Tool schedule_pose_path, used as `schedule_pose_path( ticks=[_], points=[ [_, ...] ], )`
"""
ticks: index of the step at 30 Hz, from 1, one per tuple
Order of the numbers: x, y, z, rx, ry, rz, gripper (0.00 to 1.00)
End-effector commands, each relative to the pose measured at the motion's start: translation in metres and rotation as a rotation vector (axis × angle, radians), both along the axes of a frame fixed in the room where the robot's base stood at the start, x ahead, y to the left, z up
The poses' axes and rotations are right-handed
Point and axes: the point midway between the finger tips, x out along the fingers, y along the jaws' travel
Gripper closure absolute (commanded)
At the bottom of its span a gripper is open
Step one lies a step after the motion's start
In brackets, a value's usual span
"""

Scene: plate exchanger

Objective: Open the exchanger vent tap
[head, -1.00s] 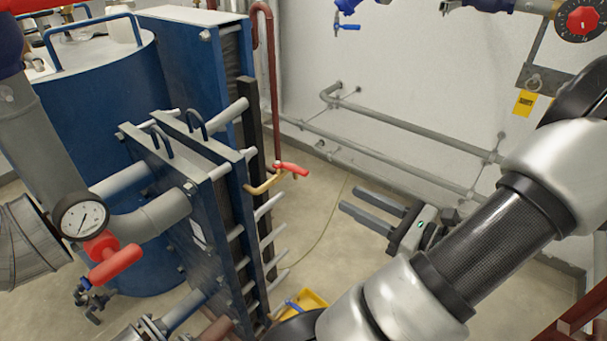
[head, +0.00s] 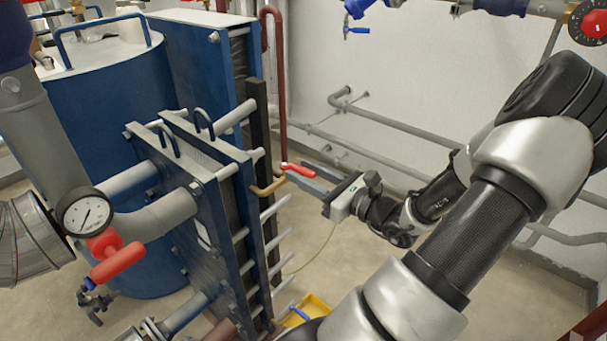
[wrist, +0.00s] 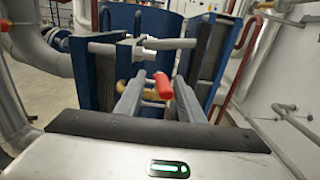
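The vent tap is a brass valve (head: 268,189) with a red lever (head: 298,170), at the foot of a dark red pipe (head: 281,90) beside the blue plate exchanger (head: 222,190). The lever points right and slightly down in the head view. My gripper (head: 304,179) is at the lever from the right, with its fingers spread. In the wrist view the red lever (wrist: 163,86) shows in the gap between the two fingers of my gripper (wrist: 157,95), nearer the right one. I cannot tell whether a finger touches it.
Grey pipes (head: 400,125) run along the white wall behind my arm. Another red handle (head: 118,263) sits by a gauge (head: 85,212) at left. A yellow tray (head: 315,306) lies on the floor. Tie-rod ends (head: 275,208) stick out below the tap.

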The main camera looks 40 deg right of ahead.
Motion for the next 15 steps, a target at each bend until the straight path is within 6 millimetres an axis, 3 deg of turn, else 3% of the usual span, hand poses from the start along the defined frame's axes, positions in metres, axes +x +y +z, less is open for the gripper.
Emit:
schedule_pose_path(
  ticks=[10, 11, 15],
  points=[
    [0.0058, 0.0008, 0.0, 0.0, 0.001, 0.001, 0.65],
    [0.0057, 0.0008, 0.0, 0.0, 0.001, 0.001, 0.67],
    [0.0056, 0.001, 0.0, 0.0, 0.0, 0.001, 0.9]
  ],
)
